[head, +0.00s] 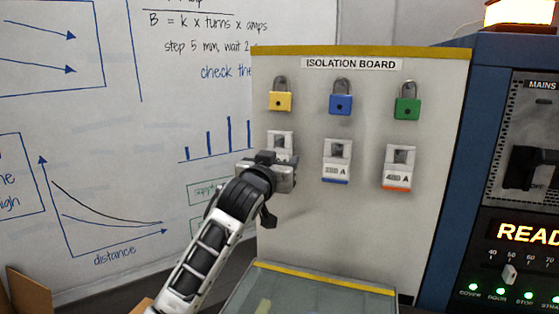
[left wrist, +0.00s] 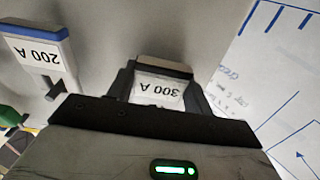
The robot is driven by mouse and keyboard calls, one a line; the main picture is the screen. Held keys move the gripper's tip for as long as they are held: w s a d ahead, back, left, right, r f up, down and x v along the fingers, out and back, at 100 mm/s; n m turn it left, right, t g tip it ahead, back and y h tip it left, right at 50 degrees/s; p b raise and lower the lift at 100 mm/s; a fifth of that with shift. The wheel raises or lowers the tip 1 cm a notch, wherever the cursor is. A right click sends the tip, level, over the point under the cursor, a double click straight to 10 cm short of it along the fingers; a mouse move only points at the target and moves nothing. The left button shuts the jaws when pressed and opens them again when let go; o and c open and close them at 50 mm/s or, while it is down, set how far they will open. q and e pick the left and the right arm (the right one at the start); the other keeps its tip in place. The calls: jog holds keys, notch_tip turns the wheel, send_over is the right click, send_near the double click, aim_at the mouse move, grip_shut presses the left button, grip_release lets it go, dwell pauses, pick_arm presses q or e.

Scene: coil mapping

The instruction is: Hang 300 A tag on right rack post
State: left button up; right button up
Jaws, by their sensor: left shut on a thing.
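The 300 A tag (left wrist: 160,90) is white with dark print and appears upside down in the left wrist view, between the two fingers of my left gripper (left wrist: 163,88). In the head view the upper part of this tag (head: 281,140) shows above my left gripper (head: 276,168), which hides its lower part. My left gripper is shut on the tag, close to the isolation board (head: 330,230). I cannot tell whether the tag still touches a peg there. My right gripper and the right rack post are not in view.
The 200 A tag (head: 337,161) with a blue edge hangs beside it, and a tag with an orange edge (head: 398,167) hangs further right. Yellow (head: 280,101), blue (head: 340,104) and green (head: 407,107) padlocks hang above. A blue cabinet (head: 440,180) stands at right.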

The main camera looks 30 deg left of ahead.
pick_arm(q)
jog(key=p+v, duration=0.1)
jog(key=v, duration=0.6)
jog(key=shift+r, duration=0.35)
dwell(0.5)
